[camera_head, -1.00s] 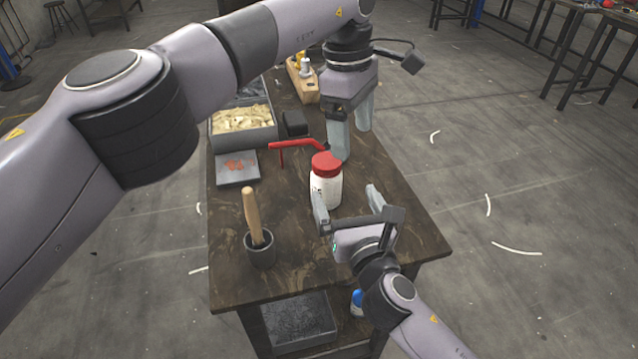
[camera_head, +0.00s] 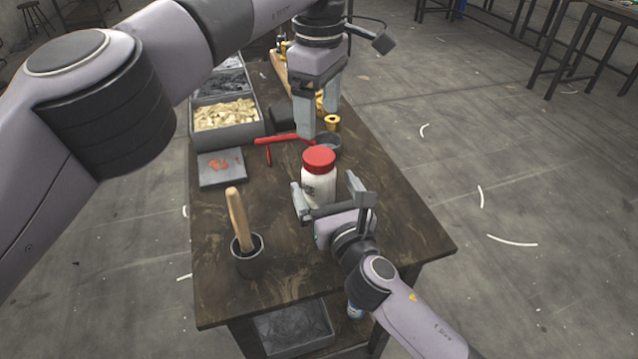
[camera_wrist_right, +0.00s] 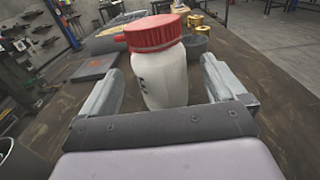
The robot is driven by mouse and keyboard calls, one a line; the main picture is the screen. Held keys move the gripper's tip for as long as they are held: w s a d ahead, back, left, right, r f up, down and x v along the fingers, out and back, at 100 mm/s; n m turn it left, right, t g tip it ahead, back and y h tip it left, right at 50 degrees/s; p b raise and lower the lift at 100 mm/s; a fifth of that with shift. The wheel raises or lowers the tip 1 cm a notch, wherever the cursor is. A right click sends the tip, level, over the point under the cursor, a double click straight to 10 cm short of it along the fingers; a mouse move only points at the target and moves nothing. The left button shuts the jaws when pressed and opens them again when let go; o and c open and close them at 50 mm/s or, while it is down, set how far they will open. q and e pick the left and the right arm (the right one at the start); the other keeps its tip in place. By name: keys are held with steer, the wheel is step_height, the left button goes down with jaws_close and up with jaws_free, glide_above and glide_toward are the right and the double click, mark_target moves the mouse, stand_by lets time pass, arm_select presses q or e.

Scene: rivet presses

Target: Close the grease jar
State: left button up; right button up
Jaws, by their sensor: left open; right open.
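The grease jar (camera_head: 319,190) is white with dark lettering and stands upright on the table. Its red lid (camera_head: 319,159) sits on top; whether it is tight I cannot tell. In the right wrist view the jar (camera_wrist_right: 163,75) stands between the open fingers, with its red lid (camera_wrist_right: 153,33) at the top. My right gripper (camera_head: 326,190) is open, its fingers either side of the jar, with a gap visible on both sides. My left gripper (camera_head: 318,117) is open and empty, above the table behind the jar, clear of the lid.
A dark mortar with a wooden pestle (camera_head: 238,222) stands at the front left. A red-handled tool (camera_head: 283,139) and a small dark bowl (camera_head: 328,145) lie behind the jar. A grey plate (camera_head: 220,168) and trays (camera_head: 226,127) are at the left. The table's right side is clear.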

steer(key=shift+x, duration=2.8)
jaws_close()
arm_select(q)
steer(key=n, duration=1.1)
steer(key=shift+n, duration=0.3)
steer(key=n, duration=0.5)
steer(key=shift+n, duration=0.4)
steer(key=n, duration=0.5)
